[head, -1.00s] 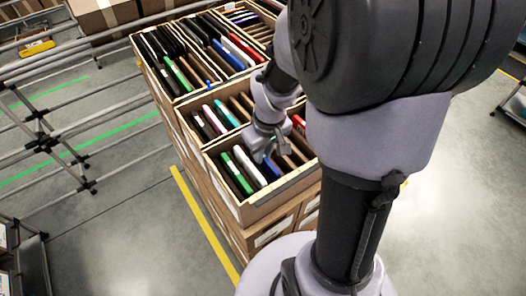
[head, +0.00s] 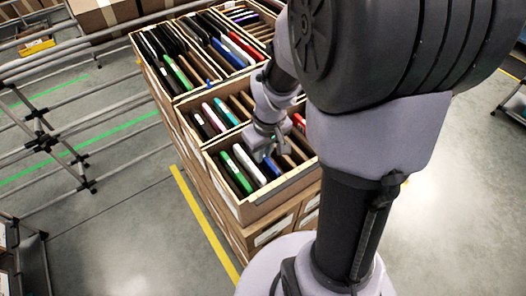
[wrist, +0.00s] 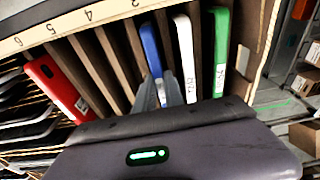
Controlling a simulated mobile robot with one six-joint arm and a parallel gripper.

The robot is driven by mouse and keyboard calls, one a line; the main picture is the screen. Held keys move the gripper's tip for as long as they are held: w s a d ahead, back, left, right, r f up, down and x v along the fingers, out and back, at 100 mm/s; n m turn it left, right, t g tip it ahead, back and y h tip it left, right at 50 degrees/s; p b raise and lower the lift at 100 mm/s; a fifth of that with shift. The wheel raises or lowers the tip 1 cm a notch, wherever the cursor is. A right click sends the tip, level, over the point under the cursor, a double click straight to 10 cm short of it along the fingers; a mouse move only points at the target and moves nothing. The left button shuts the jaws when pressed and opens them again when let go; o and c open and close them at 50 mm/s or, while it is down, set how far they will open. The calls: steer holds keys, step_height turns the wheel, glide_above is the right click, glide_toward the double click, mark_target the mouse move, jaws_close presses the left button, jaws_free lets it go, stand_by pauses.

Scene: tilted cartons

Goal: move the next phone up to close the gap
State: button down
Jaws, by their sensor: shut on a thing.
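My gripper (wrist: 162,92) is shut on the blue phone (wrist: 150,48), its fingers at the phone's near end. The blue phone stands in a slot of the near carton, beside the white phone (wrist: 183,48), with the green phone (wrist: 221,45) beyond that to the right. In the head view my gripper (head: 266,146) is over the blue phone (head: 273,167), and the white phone (head: 249,165) and green phone (head: 235,172) stand to its left. A red phone (wrist: 58,85) is at the far left in the wrist view, with empty slots between it and the blue phone.
Thin dividers (wrist: 88,62) separate the slots, and the carton rim (wrist: 65,29) carries slot numbers. More tilted cartons with phones stand behind (head: 187,98). A metal pipe rack (head: 60,130) is on the left, with open floor between.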

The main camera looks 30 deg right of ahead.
stand_by(0.4)
steer(key=c, duration=1.3)
jaws_free()
steer(key=shift+c, duration=0.2)
step_height(320, 180, up, 17)
steer(key=s+p, duration=0.2)
steer(key=p, duration=0.3)
steer(key=shift+s, duration=0.35)
steer(key=shift+r, duration=0.15)
step_height(320, 180, up, 7)
steer(key=p, duration=0.6)
